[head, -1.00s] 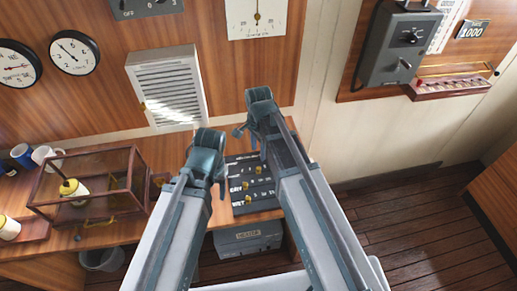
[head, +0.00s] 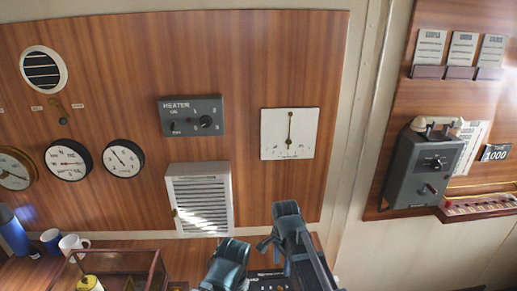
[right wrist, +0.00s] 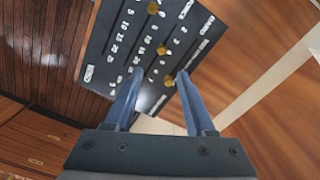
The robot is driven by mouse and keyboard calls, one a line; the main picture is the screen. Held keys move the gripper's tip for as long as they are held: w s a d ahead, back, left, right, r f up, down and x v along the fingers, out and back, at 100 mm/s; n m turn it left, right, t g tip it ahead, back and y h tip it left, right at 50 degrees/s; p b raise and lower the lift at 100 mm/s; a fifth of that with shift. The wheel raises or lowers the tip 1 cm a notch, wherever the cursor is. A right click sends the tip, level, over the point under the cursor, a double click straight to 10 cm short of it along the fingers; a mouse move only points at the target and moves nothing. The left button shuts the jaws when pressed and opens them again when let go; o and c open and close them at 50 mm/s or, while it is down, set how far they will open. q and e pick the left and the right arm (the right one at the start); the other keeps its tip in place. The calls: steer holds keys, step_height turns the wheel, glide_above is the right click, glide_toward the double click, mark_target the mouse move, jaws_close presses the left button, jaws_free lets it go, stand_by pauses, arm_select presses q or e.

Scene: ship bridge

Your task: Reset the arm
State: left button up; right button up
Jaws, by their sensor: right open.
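My right gripper (right wrist: 159,88) is open, with its two blue-grey fingers apart and nothing between them. In the right wrist view, a dark control panel (right wrist: 120,58) with yellow knobs and white numbers lies beyond the fingertips. I cannot tell whether a finger touches it. My arm links rise from the bottom edge there, and I cannot make out my left gripper.
A glass case (head: 125,264), a white mug (head: 72,243) and a blue mug (head: 51,240) stand on the desk at lower left. The wall holds a heater panel (head: 192,116), a vent (head: 201,202), dials and, at right, a grey telephone box (head: 425,168).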

steer(key=s+a+f+n+b, duration=0.1)
steer(key=s+f+n+b, duration=0.1)
steer(key=s+n, duration=0.2)
steer(key=s+a+f+n+b, duration=0.1)
steer(key=s+f+n+b, duration=0.2)
steer(key=n, duration=0.3)
steer(key=s+a+f+n+h+b, duration=0.1)
steer(key=s+f+n+b, duration=0.1)
steer(key=s+n, duration=0.3)
steer(key=shift+s+a+f+b, duration=0.3)
steer(key=shift+s+a+f, duration=0.05)
steer(key=shift+s+f, duration=0.25)
steer(key=shift+s+f+n, duration=0.1)
steer(key=shift+s+n, duration=0.15)
steer(key=shift+n, duration=0.35)
arm_select(q)
step_height(320, 180, down, 8)
steer(key=shift+f, duration=0.2)
